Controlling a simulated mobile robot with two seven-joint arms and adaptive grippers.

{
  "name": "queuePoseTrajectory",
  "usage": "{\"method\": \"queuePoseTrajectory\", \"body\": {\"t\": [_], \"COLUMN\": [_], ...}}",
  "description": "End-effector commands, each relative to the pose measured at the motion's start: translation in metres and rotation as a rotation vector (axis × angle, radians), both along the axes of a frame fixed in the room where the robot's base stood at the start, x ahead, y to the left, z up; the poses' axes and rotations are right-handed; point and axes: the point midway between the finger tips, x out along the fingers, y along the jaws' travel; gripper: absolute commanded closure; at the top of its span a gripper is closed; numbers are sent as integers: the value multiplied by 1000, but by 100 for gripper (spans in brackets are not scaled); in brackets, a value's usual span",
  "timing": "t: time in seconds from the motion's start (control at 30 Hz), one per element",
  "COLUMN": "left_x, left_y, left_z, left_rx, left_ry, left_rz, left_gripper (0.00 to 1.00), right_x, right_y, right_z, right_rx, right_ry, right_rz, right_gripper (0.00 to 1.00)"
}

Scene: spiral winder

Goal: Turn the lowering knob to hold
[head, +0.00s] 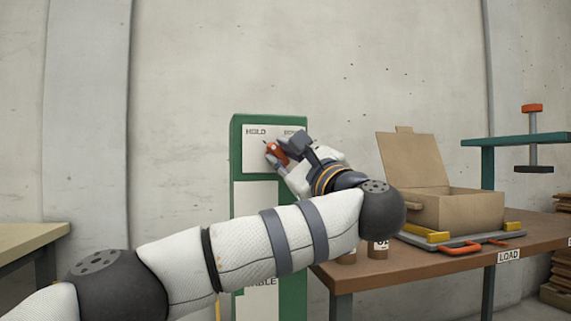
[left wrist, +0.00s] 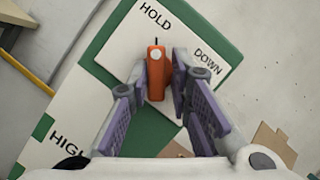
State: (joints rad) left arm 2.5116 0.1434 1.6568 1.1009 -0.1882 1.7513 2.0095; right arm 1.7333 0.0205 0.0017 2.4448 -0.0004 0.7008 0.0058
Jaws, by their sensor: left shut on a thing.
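The lowering knob (head: 277,153) is an orange lever on a white plate (head: 255,158) on the green post. It also shows in the left wrist view (left wrist: 156,80), with a white dot and a thin dark line at its upper end. That end points toward the word HOLD, up and left on the plate in the head view; DOWN is at the right. My left gripper (left wrist: 159,77) is shut on the knob, one finger on each side, and partly covers the right label in the head view. My right gripper is not in view.
The green post (head: 238,180) stands against a concrete wall. At the right, a brown table (head: 430,262) carries an open cardboard box (head: 470,212) on a tray with orange handles. Part of a pale table (head: 30,236) is at the left.

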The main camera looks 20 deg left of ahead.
Motion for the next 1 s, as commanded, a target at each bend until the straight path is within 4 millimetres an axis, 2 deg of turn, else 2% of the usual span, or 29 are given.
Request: {"method": "queuePoseTrajectory", "body": {"t": [0.03, 0.53, 0.57, 0.6, 1.0], "left_x": [0, 0, 0, 0, -2], "left_y": [6, 6, 6, 6, 1], "left_z": [-3, -3, -3, -3, -3], "left_rx": [-14, -26, -27, -27, -23], "left_ry": [0, -7, -6, -6, -9], "left_rz": [17, 18, 18, 18, 8], "left_gripper": [100, 100, 77, 68, 67], "right_x": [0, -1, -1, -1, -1], "right_y": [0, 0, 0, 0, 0], "right_z": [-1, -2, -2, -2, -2], "right_rx": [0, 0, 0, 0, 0], "right_ry": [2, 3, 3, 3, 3], "right_rz": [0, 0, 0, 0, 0], "right_gripper": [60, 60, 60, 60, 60]}}
